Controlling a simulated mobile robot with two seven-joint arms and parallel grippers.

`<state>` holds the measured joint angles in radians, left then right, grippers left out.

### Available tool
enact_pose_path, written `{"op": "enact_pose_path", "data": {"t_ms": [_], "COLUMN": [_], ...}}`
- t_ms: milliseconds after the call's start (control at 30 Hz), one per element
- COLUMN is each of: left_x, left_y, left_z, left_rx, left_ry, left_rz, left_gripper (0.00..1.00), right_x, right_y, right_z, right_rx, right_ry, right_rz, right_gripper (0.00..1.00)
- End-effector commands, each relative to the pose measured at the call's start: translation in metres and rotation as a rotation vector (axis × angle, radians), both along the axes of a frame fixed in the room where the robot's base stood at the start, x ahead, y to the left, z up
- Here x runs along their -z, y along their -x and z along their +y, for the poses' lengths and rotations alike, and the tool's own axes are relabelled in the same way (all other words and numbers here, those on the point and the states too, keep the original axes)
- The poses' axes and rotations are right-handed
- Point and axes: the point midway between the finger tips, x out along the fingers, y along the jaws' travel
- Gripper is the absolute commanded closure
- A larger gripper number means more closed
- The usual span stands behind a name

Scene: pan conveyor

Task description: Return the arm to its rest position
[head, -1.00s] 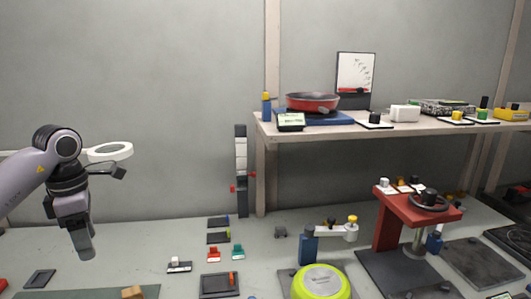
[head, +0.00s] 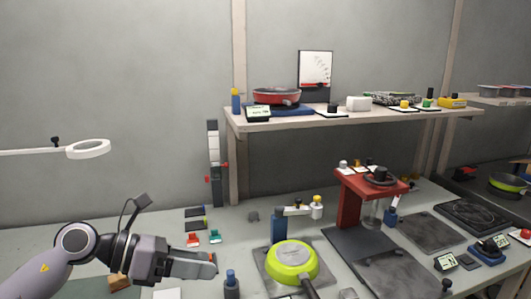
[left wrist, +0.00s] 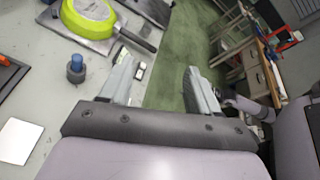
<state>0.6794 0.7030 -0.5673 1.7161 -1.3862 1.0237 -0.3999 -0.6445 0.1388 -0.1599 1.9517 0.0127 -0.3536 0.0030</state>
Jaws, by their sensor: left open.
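My left gripper (head: 208,264) is in the lower left of the head view, reaching to the right over the bench front. In the left wrist view its two fingers (left wrist: 162,85) stand wide apart with nothing between them. A lime green pan (head: 292,262) sits on a dark square plate, right of my left gripper and apart from it. The pan also shows at the top left of the left wrist view (left wrist: 88,18). My right gripper is not in view.
A blue-and-dark post (head: 231,284) stands on the bench close to the right of my left gripper. A red press stand (head: 350,200) is farther right. A shelf (head: 270,124) at the back holds a red pan (head: 277,96). In the wrist view, green floor (left wrist: 175,55) is clear.

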Motion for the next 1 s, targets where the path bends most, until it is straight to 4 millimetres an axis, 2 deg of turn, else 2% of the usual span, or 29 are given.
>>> {"op": "enact_pose_path", "data": {"t_ms": [33,100,233,400,533,667,767,867,1000], "left_x": [-0.007,-0.021,-0.047,-0.064,-0.059,-0.035,-0.004,0.033,0.091], "left_y": [0.005,0.008,0.011,0.007,0.002,0.002,0.008,0.022,0.058], "left_z": [-0.015,-0.029,-0.038,-0.021,0.006,0.038,0.063,0.084,0.106], "left_rx": [-0.025,-0.074,-0.190,-0.392,-0.580,-0.798,-0.988,-1.193,-1.508], "left_ry": [0.121,0.287,0.587,0.954,1.209,1.431,1.575,1.693,1.808], "left_rz": [0.021,0.053,0.144,0.311,0.471,0.649,0.797,0.952,1.176], "left_gripper": [0.38,0.38,0.38,0.38,0.38,0.38,0.38,0.38,0.38], "right_x": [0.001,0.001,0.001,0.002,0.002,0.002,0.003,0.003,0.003], "right_y": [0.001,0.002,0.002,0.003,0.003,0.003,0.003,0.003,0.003], "right_z": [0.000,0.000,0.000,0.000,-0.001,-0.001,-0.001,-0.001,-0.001], "right_rx": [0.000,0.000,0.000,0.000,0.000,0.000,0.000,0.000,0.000], "right_ry": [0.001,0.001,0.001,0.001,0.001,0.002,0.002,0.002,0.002], "right_rz": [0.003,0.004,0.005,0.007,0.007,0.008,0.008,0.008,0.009], "right_gripper": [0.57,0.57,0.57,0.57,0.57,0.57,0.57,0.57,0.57]}}
